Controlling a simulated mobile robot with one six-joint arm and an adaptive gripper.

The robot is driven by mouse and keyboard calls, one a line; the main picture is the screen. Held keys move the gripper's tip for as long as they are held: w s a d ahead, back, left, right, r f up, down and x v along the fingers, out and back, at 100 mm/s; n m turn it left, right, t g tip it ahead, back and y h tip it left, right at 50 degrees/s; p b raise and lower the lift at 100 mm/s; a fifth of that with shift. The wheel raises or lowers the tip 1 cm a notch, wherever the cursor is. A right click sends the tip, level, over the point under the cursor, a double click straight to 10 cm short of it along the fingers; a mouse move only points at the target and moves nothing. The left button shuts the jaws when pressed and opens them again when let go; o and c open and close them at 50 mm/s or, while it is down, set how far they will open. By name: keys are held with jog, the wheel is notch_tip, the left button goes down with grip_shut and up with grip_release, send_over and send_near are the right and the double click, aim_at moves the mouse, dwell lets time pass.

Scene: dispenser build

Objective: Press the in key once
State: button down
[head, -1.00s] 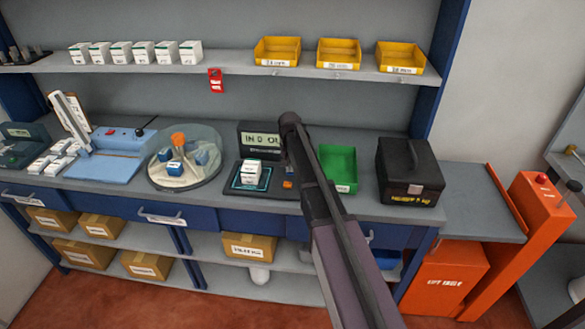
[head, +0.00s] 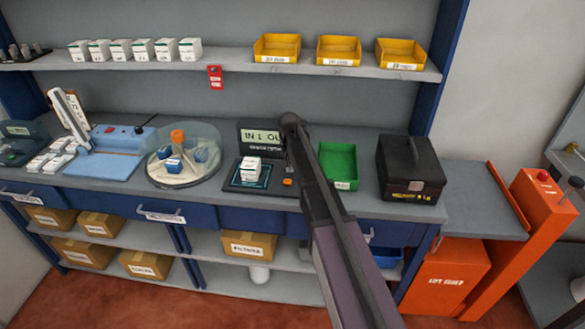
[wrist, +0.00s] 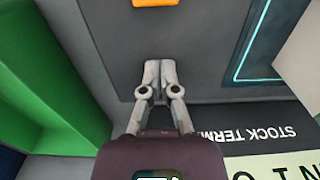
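The stock terminal (head: 260,141) stands on the bench, and its display reads "IN 1 OU", with the rest hidden behind my arm. Its dark pad (wrist: 215,45) lies in front, with an orange key (head: 288,182) that also shows at the top edge of the wrist view (wrist: 154,2). My gripper (wrist: 158,68) is shut and empty, fingertips together over the pad's grey surface between the orange key and the terminal. No in key can be made out; the fingertips may cover it. I cannot tell whether they touch the pad. In the head view my arm hides the fingertips.
A white box (head: 250,166) sits on the pad's cyan-outlined square. A green bin (head: 338,160) stands right of the pad, and a black case (head: 410,168) beyond it. A round carousel (head: 185,160) is to the left. A shelf (head: 225,63) runs above the bench.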

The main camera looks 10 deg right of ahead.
jog(key=shift+s, duration=0.3)
jog(key=shift+w+r+p, duration=0.2)
jog(key=shift+r+p, duration=0.6)
jog(key=shift+p, duration=0.35)
notch_tip(320, 180, up, 12)
jog(key=p, duration=1.2)
jog(key=shift+r, duration=0.2)
jog(key=shift+w, duration=0.1)
jog(key=s+f+n+b, duration=0.1)
jog(key=s+f+b, duration=0.1)
jog(key=s, duration=1.2)
jog(key=s+d+f+n+b, duration=0.1)
jog(key=s+f+n+b, duration=0.1)
jog(key=s, duration=1.3)
jog(key=shift+n, duration=0.3)
